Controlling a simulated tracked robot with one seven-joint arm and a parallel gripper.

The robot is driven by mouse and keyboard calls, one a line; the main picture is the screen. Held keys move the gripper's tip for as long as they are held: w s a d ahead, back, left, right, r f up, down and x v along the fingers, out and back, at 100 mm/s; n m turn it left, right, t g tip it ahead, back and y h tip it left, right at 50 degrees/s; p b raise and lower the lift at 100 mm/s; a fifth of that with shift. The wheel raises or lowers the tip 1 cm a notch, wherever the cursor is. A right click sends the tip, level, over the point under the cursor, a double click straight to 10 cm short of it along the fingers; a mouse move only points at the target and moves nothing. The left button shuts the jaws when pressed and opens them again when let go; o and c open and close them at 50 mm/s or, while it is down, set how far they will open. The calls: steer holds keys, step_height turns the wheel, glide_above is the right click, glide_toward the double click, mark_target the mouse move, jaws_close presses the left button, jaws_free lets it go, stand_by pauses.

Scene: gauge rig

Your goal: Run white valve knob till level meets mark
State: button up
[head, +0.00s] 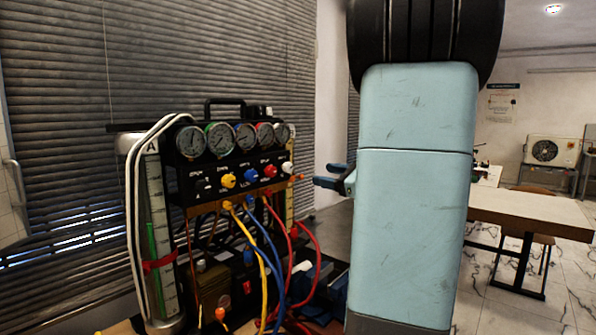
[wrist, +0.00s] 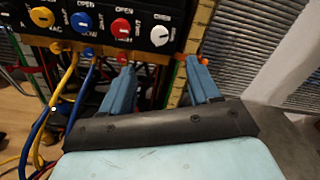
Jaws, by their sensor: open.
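The white valve knob (head: 287,167) is the rightmost knob on the black gauge panel (head: 230,180); it also shows clearly in the wrist view (wrist: 161,36). My gripper (head: 327,175) is open and empty, to the right of the knob and apart from it in the head view. In the wrist view my gripper (wrist: 161,65) has its two blue fingers spread below the white knob, one to each side. A tall scale tube (head: 154,220) marked A holds a green column. A red band (head: 158,263) crosses it, and the green reaches above this band.
Yellow (head: 228,180), blue (head: 250,175) and red (head: 270,170) knobs sit left of the white one, under several round gauges (head: 222,139). Yellow, blue and red hoses hang below the panel. A second scale (wrist: 199,25) stands right of the panel. A table (head: 530,210) is at right.

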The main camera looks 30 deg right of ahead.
mark_target(290, 168)
steer(key=w+a+m, duration=0.1)
steer(key=w, duration=0.3)
steer(key=w+a+m, duration=0.2)
steer(key=w, duration=0.3)
steer(key=w+a+m, duration=0.1)
steer(key=w+a, duration=0.1)
steer(key=w, duration=0.2)
steer(key=shift+w+r, duration=0.1)
steer(key=shift+w, duration=0.2)
steer(key=shift+m, duration=0.3)
steer(key=c, duration=1)
steer(key=shift+c, duration=0.2)
steer(key=shift+m, duration=2.6)
steer(key=shift+d, duration=0.1)
steer(key=o, duration=1)
